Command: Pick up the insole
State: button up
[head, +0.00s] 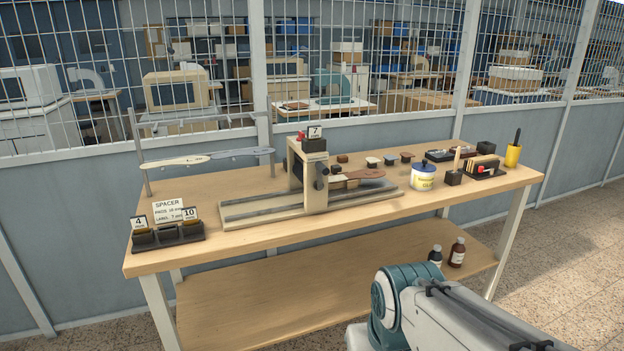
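A flat brown, sole-shaped piece (360,176), which looks like an insole, lies at the right of the cream stamping press (314,178); its left end is partly hidden by the press frame. A pale, slim sole-shaped piece (174,163) and a blue-grey one (240,153) are at the wire rack (147,152) on the table's left; either may also be an insole. I cannot tell how they are held there. My arm shows at the bottom right, well in front of the table, but my gripper is out of view.
The wooden table (270,234) has a clear front strip. A spacer holder (167,234) with number cards stands front left. A glue pot (425,174), a tool tray (482,170) and a yellow cup (513,155) stand right. Two bottles (457,252) are on the lower shelf. A mesh fence is behind.

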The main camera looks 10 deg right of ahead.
aim_at(369, 173)
jog(key=z, duration=0.45)
jog(key=i, duration=1.85)
jog(key=u, duration=0.25)
